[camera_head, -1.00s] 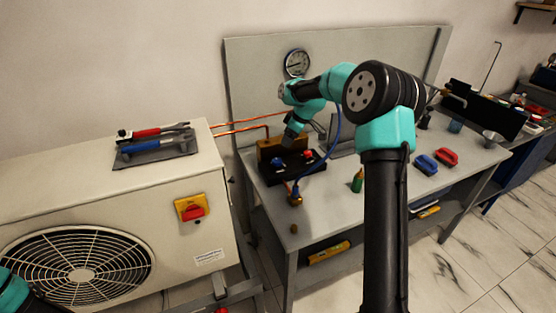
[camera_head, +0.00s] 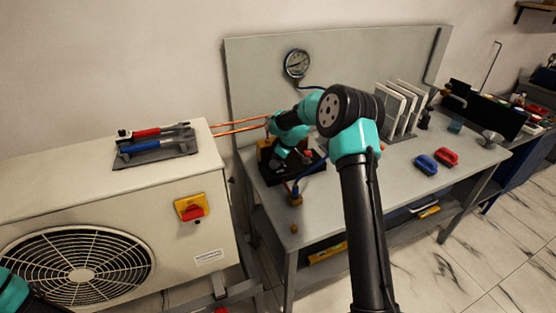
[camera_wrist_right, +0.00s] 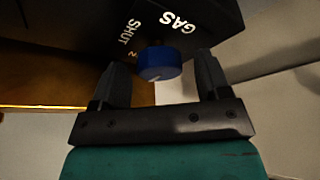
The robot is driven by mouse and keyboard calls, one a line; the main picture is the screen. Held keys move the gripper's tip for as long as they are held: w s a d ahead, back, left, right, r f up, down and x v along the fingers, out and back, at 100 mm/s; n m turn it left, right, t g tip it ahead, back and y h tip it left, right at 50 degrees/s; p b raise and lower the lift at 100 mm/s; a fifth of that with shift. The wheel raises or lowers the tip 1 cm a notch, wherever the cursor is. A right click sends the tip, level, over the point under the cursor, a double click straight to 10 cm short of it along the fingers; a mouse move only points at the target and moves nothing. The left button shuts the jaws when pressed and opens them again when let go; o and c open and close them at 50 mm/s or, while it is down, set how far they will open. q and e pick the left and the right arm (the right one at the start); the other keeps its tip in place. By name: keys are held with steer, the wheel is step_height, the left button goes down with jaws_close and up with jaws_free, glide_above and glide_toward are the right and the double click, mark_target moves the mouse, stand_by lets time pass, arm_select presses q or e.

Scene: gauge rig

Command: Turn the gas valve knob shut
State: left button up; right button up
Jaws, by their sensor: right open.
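The black valve box (camera_wrist_right: 195,20) fills the top of the right wrist view, with white lettering "GAS" and "SHUT". A blue knob (camera_wrist_right: 159,63) sticks out of it near the lettering. My right gripper (camera_wrist_right: 160,68) is open, with one finger on each side of the knob and a visible gap on both sides. In the head view the black box (camera_head: 309,172) sits at the bench's left end, and my right gripper (camera_head: 280,156) is over its left part, hiding the blue knob. My left gripper is out of view; only a bit of my left arm shows.
A brass block (camera_head: 264,148) stands behind the box, with copper pipes (camera_head: 240,125) running left. A round gauge (camera_head: 297,64) hangs on the back panel, with a blue hose. White upright panels (camera_head: 402,108) and blue and red-handled items stand to the right.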

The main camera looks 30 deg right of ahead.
steer(key=c, duration=0.9)
steer(key=shift+c, duration=0.2)
steer(key=shift+m, duration=0.4)
steer(key=shift+s+m+t+h, duration=0.15)
steer(key=shift+m+h, duration=0.25)
steer(key=shift+m, duration=0.5)
steer(key=shift+w+m+t+h, duration=0.15)
steer(key=shift+m+h, duration=0.25)
steer(key=shift+m, duration=0.5)
steer(key=shift+s+a+m+h, duration=0.1)
steer(key=shift+m+h, duration=0.4)
steer(key=shift+m, duration=0.7)
steer(key=shift+a+m+h, duration=0.1)
steer(key=shift+m+h, duration=0.4)
steer(key=shift+m, duration=0.7)
steer(key=m+h, duration=0.1)
steer(key=m, duration=0.3)
steer(key=shift+m+g+h, duration=0.4)
steer(key=shift+m+h, duration=0.05)
steer(key=shift+m, duration=0.75)
steer(key=shift+m+g+h, duration=0.4)
steer(key=shift+m+h, duration=0.05)
steer(key=shift+m, duration=0.75)
